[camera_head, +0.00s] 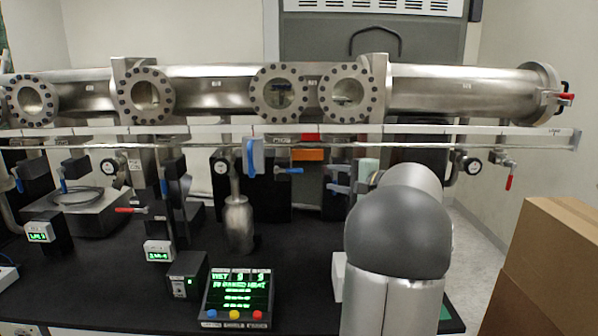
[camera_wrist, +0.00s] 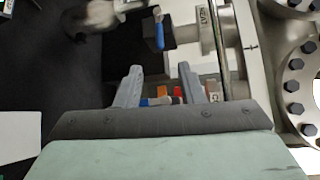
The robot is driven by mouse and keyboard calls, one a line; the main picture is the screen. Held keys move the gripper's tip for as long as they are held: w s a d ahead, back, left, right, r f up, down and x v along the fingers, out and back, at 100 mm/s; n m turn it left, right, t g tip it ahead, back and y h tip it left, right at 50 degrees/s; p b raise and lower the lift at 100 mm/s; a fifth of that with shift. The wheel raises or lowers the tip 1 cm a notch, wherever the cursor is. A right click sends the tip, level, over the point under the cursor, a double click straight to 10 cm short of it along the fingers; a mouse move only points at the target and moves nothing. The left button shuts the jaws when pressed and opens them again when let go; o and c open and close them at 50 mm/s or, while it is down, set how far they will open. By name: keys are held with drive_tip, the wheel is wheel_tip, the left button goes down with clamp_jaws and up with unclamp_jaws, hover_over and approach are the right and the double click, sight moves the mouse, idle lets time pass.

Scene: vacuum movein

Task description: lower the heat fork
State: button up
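My gripper (camera_wrist: 159,72) is open in the wrist view, its two grey fingers apart with nothing clasped between them. A pale block with a "HEAT" label (camera_wrist: 207,18) is ahead of the fingers, at the top. A blue handle (camera_wrist: 158,32) stands just left of it, beyond the fingertips. In the head view, an upright blue handle (camera_head: 249,158) hangs below the rail, left of an orange block (camera_head: 308,155). I cannot tell for certain which part is the heat fork. My arm hides most of my gripper in the head view.
A long steel vacuum tube (camera_head: 215,90) with flanged windows runs above the rail (camera_head: 200,131). A control panel (camera_head: 237,297) with a green-lit screen stands on the black table (camera_head: 110,285). A metal cylinder (camera_head: 239,224) hangs at the centre. A cardboard box (camera_head: 553,260) is at right.

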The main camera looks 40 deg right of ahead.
sight(297, 171)
drive_tip(key=w+p, duration=0.1)
drive_tip(key=w, duration=0.3)
drive_tip(key=w+a+f+p, duration=0.1)
drive_tip(key=w, duration=0.3)
drive_tip(key=w+p, duration=0.1)
drive_tip(key=w, duration=0.4)
drive_tip(key=shift+a+f, duration=0.35)
drive_tip(key=shift+s, duration=0.1)
clamp_jaws()
